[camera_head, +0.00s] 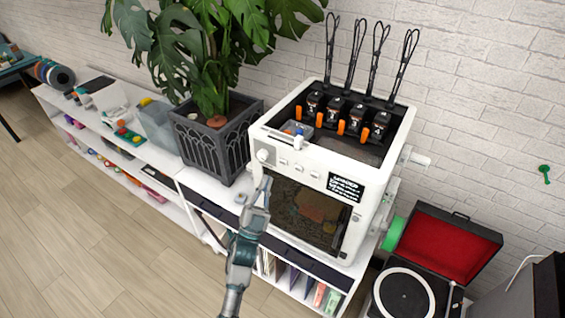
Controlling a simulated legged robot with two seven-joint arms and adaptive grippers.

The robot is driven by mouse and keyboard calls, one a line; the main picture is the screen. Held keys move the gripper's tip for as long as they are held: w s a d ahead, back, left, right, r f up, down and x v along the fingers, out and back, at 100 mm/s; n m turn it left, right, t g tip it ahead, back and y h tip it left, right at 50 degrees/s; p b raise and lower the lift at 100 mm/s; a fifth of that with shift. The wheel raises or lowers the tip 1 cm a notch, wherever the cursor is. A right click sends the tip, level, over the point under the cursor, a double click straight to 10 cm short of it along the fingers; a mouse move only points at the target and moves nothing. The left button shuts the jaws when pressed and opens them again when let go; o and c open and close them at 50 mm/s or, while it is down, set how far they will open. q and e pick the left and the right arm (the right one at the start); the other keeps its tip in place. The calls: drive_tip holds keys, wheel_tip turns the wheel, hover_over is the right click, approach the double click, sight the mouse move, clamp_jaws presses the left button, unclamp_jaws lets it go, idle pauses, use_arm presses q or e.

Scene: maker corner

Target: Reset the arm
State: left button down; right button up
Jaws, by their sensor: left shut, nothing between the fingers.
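My left arm reaches up from the bottom of the head view. Its gripper (267,184) is shut and empty, with its fingertips in front of the left part of the white 3D printer (285,165). I cannot tell whether the fingertips touch the printer's front. The printer stands on a low white shelf unit, with a dark window (305,212) in its front and several black cartridges with orange tabs (354,118) in its open top. My right gripper is not in view.
A leafy plant in a dark planter (213,138) stands left of the printer. The white shelf (165,160) holds small items further left. A record player with an open red lid (440,245) is at the right. Wooden floor (80,240) is clear at lower left.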

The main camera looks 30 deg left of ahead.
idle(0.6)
use_arm(q)
drive_tip(key=s+d+f+n+g+y, duration=0.1)
drive_tip(key=s+f+n+g, duration=0.15)
drive_tip(key=f+g, duration=0.6)
drive_tip(key=s+f+n+g+y, duration=0.1)
drive_tip(key=f+n+g+y, duration=0.15)
drive_tip(key=f, duration=1.05)
drive_tip(key=s+d+f+g+h, duration=0.2)
drive_tip(key=s+d+f+g, duration=0.35)
drive_tip(key=s, duration=0.55)
drive_tip(key=s+d+f+g+h, duration=0.2)
drive_tip(key=s+d+f+g, duration=0.1)
drive_tip(key=s+f+g, duration=0.55)
drive_tip(key=s+f, duration=0.2)
drive_tip(key=f, duration=1.1)
drive_tip(key=s+f, duration=0.2)
drive_tip(key=f, duration=1.2)
drive_tip(key=s+a+f+g, duration=0.1)
drive_tip(key=s+a+f, duration=0.2)
drive_tip(key=s+f, duration=1.2)
drive_tip(key=s, duration=0.2)
drive_tip(key=shift+s+a+f, duration=0.2)
drive_tip(key=shift+s+f, duration=0.1)
